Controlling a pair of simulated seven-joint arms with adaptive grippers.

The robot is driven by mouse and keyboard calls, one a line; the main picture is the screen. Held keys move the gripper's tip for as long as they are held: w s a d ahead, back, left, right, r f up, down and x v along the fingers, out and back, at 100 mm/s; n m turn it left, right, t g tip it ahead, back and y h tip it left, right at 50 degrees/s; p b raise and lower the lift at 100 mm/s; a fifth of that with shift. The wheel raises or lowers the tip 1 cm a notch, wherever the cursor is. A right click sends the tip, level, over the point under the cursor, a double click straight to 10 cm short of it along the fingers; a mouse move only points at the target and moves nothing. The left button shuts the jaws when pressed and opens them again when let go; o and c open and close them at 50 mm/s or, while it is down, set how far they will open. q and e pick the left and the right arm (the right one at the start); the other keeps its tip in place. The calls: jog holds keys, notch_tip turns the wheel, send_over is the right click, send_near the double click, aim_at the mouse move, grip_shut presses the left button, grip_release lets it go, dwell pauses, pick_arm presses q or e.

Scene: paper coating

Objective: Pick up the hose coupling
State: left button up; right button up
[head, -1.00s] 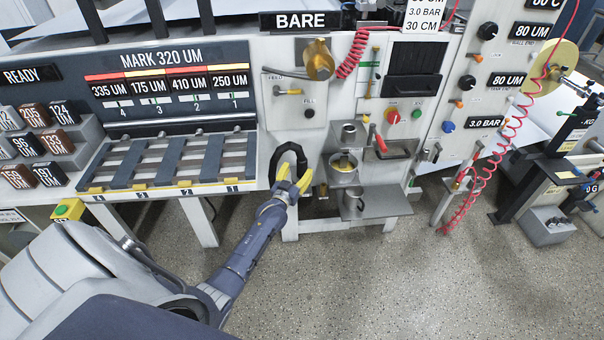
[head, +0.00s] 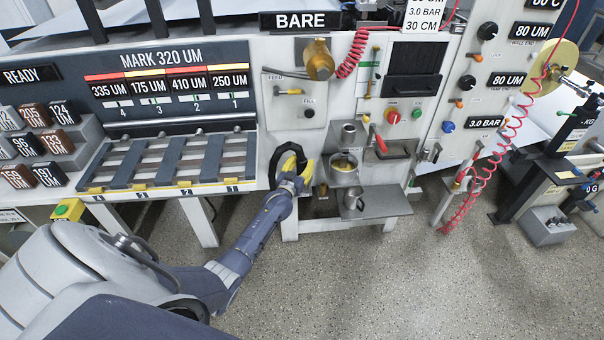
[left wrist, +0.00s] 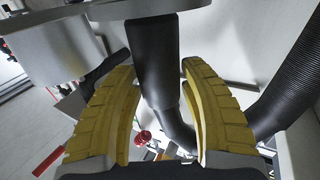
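A curved black hose (head: 272,168) hangs at the front of the machine, right of the slotted rack. In the left wrist view a smooth black pipe end (left wrist: 153,65), which looks like the hose coupling, hangs under a grey part and bends at its lower end. My left gripper (head: 298,164) is at the hose, its yellow fingers covering part of it. In the left wrist view my left gripper (left wrist: 157,85) is open, with one finger on each side of the black pipe and a narrow gap at the right finger. My right gripper is not in view.
A ribbed hose (left wrist: 290,85) is close to the right finger. A metal cup (head: 354,199) stands on a shelf (head: 385,204) just right of my gripper. The slotted rack (head: 170,160) is to the left. The floor in front is clear.

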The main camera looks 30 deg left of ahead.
pick_arm(q)
grip_shut()
jog(key=shift+r, duration=0.1)
jog(key=shift+r, duration=0.1)
notch_tip(320, 180, up, 19)
jog(key=w+d+r, duration=0.5)
jog(key=d+r, duration=0.1)
jog(key=r, duration=0.2)
jog(key=w+d+r, duration=0.5)
jog(key=d+r, duration=0.2)
jog(key=r, duration=0.1)
jog(key=shift+w+d, duration=0.2)
jog(key=shift+w, duration=0.05)
